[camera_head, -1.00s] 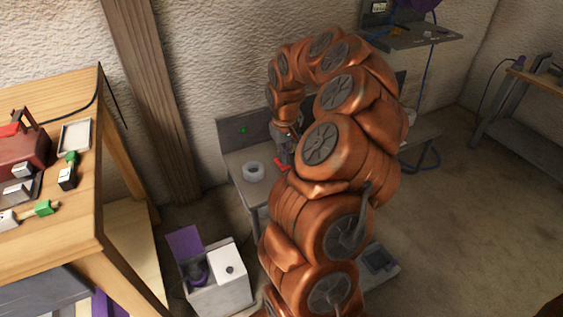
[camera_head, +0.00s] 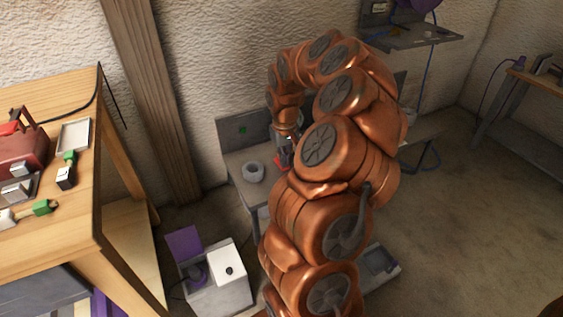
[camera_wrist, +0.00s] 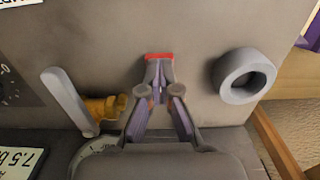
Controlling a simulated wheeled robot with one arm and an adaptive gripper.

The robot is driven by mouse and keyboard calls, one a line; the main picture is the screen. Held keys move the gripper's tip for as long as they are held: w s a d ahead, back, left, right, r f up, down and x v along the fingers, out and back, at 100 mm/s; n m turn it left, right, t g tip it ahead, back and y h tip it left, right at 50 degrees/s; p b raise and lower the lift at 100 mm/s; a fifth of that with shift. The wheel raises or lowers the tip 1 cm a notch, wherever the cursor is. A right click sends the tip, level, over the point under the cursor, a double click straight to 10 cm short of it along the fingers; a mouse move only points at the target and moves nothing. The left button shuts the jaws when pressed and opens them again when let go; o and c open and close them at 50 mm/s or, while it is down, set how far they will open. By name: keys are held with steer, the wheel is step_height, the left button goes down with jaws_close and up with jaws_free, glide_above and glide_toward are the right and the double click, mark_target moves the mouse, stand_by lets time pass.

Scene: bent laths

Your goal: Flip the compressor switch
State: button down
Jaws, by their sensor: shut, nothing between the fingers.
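My gripper (camera_wrist: 158,72) is shut and empty in the wrist view, its fingertips at a small red piece (camera_wrist: 159,57) on a grey surface (camera_wrist: 190,25). The red piece may be the compressor switch; its position is unclear and I cannot tell whether the tips touch it. In the head view my gripper (camera_head: 285,158) is at the end of my bent arm, low over a grey bench-like unit (camera_head: 236,160), with red showing beside it. My arm hides much of that unit.
A grey ring-shaped part (camera_wrist: 243,76) stands right of the fingers. A pale lever (camera_wrist: 68,100) with a brass fitting (camera_wrist: 105,108) is on the left, near a dial (camera_wrist: 8,85). A wooden workbench (camera_head: 85,215) and a white box (camera_head: 220,290) stand left in the head view.

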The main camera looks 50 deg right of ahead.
steer(key=shift+r+p, duration=1.25)
steer(key=shift+r, duration=2.2)
